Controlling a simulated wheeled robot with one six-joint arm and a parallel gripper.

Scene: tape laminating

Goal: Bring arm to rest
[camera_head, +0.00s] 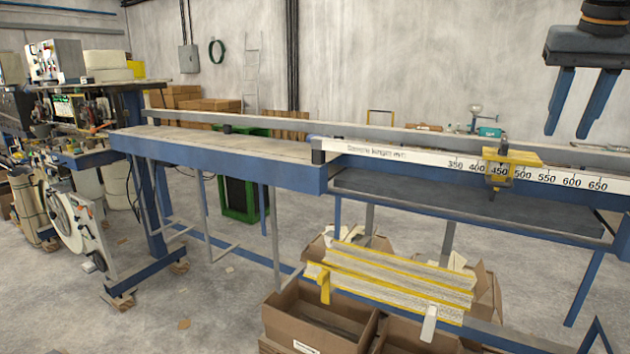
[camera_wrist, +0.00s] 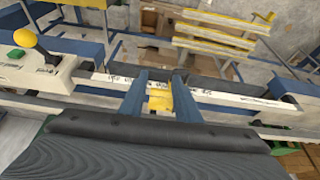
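My gripper (camera_head: 567,132) hangs at the upper right of the head view, its two blue fingers pointing down. The fingers are apart with nothing between them. It is raised above the long blue bench (camera_head: 225,150), to the right of the yellow slider (camera_head: 505,160) on the white measuring rail (camera_head: 575,180). In the wrist view my gripper (camera_wrist: 161,80) also shows its fingers spread. The yellow slider (camera_wrist: 160,98) appears in the gap beyond them, and the fingers hide parts of the rail (camera_wrist: 230,98).
Yellow-edged strips (camera_head: 390,280) lie above open cardboard boxes (camera_head: 318,318) below the bench. A machine with a white reel (camera_head: 78,222) stands at the left. A green crate (camera_head: 235,210) is behind the bench. The air around my gripper looks clear in the head view.

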